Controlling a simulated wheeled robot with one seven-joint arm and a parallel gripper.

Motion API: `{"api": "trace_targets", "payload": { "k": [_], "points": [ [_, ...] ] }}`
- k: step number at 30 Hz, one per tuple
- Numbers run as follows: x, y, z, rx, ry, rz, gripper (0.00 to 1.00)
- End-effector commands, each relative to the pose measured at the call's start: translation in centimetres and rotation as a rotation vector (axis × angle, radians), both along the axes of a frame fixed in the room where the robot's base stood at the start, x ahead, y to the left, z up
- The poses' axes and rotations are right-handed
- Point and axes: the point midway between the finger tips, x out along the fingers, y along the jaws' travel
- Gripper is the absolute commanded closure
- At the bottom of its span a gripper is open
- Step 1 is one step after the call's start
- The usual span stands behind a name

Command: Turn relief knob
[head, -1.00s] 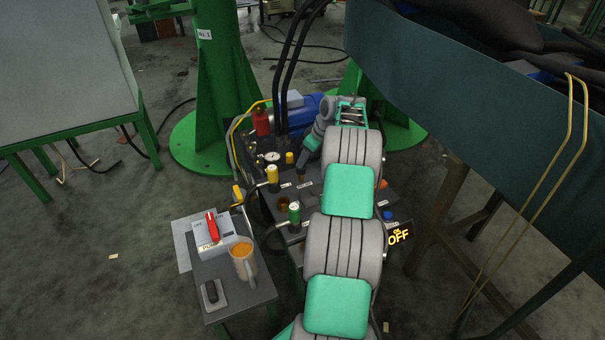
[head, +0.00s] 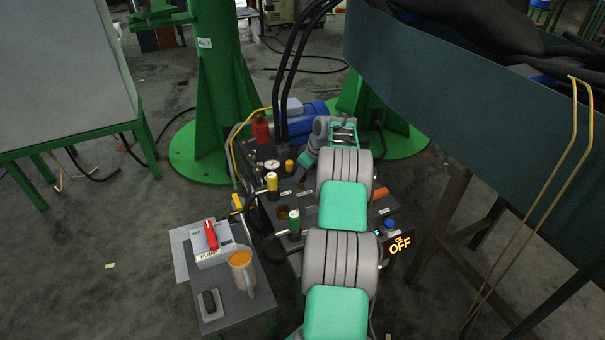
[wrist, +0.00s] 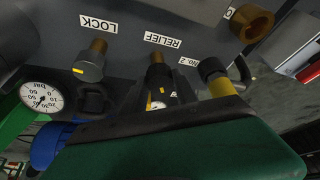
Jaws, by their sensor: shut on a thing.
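The relief knob (wrist: 156,98) sits on a brassy stem below the RELIEF label (wrist: 163,40) in the wrist view. A yellow mark shows on it. My gripper (wrist: 157,88) is shut on this knob; its dark green body covers the lower part of the wrist view and hides part of the knob. In the head view my gripper (head: 301,180) reaches down to the dark control panel (head: 270,210), and the knob itself is hard to make out there.
The lock knob (wrist: 90,66) and a pressure gauge (wrist: 40,97) are close by. A yellow-bodied valve (wrist: 220,88) stands on the other side. Yellow (head: 272,182) and green (head: 294,220) handles rise from the panel. A mug (head: 241,268) stands on the side table (head: 240,310).

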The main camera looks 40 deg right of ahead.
Motion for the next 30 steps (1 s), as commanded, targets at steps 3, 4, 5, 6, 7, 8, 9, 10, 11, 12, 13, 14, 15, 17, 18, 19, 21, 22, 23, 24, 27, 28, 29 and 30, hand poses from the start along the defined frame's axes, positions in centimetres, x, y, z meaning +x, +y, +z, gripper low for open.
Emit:
{"api": "trace_targets", "payload": {
  "k": [3,4,5,6,7,8,9,10,11,12,13,14,15,17,18,19,21,22,23,24,27,28,29,30],
  "points": [
    [0.0,0.01,0.0,0.0,0.0,0.0,0.85],
    [0.0,0.01,0.0,0.0,0.0,0.0,0.88],
    [0.0,0.01,0.0,0.0,0.0,0.0,0.9],
    [0.0,0.01,0.0,0.0,0.0,0.0,0.94],
    [0.0,0.01,0.0,0.0,0.0,0.0,0.96],
    [0.01,0.01,0.0,0.0,0.0,0.0,0.98],
    [0.01,0.01,0.0,0.0,0.0,0.0,1.0],
    [0.01,0.01,0.0,0.0,0.0,0.0,1.0],
    [0.01,0.01,0.0,0.0,0.0,0.0,1.0],
    [0.01,0.02,0.02,0.0,0.0,-0.001,1.0],
    [0.02,0.04,0.07,0.0,0.0,-0.006,1.0],
    [0.05,0.05,0.13,0.0,-0.001,-0.018,1.0],
    [0.08,0.11,0.2,0.001,-0.001,-0.044,1.0],
    [0.09,0.21,0.29,0.001,-0.001,-0.099,1.0],
    [0.09,0.28,0.32,0.002,-0.001,-0.142,1.0],
    [0.09,0.29,0.39,0.001,0.0,-0.175,1.0],
    [0.07,0.29,0.33,0.001,0.0,-0.244,1.0],
    [0.07,0.24,0.28,0.0,-0.001,-0.263,1.0],
    [0.05,0.25,0.16,0.0,-0.001,-0.274,1.0],
    [0.04,0.24,0.06,0.001,-0.001,-0.282,1.0],
    [0.05,0.21,0.0,0.001,-0.001,-0.281,1.0],
    [0.06,0.21,0.0,0.001,-0.001,-0.281,1.0],
    [0.06,0.21,0.0,0.001,-0.001,-0.281,1.0],
    [0.07,0.21,0.0,0.0,-0.001,-0.28,1.0]
  ]
}}
